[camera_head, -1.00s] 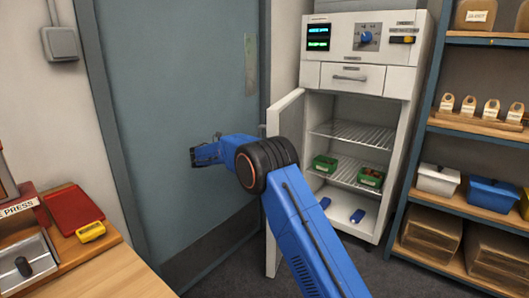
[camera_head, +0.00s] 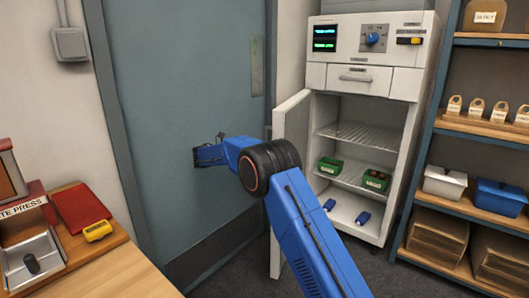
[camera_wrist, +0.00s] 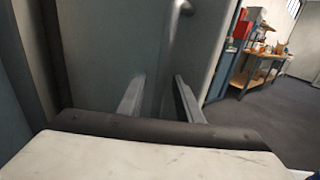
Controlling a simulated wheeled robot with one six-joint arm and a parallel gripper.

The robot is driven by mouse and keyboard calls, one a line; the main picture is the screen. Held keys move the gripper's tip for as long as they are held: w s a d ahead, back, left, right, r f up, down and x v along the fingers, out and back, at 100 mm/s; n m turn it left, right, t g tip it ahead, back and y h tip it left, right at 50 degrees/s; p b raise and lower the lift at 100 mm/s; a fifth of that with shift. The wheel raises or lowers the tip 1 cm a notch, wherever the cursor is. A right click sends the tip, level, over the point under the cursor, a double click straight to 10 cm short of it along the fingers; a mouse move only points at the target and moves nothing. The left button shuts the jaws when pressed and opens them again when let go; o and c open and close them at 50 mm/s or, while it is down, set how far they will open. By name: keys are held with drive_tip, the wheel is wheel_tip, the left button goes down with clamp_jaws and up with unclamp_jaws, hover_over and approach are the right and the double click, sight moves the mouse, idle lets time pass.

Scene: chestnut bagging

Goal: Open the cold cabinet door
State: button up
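The white cold cabinet (camera_head: 391,112) stands at the back in the head view. Its door (camera_head: 291,185) is swung wide open to the left, so the shelves inside show. A small handle (camera_head: 268,131) appears on the door's outer side. My gripper (camera_head: 207,151) is left of the open door, apart from it, in front of the large blue-grey room door (camera_head: 175,95).
Green trays (camera_head: 376,180) and blue items (camera_head: 363,217) are inside the cabinet. A shelf rack (camera_head: 470,130) stands close on the right. A wooden bench (camera_head: 105,268) with a press (camera_head: 30,250) is at the front left. Some dark floor (camera_head: 235,270) is clear below my arm.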

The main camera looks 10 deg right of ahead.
drive_tip(key=s+a, duration=0.1)
drive_tip(key=a, duration=1)
drive_tip(key=shift+s, duration=0.15)
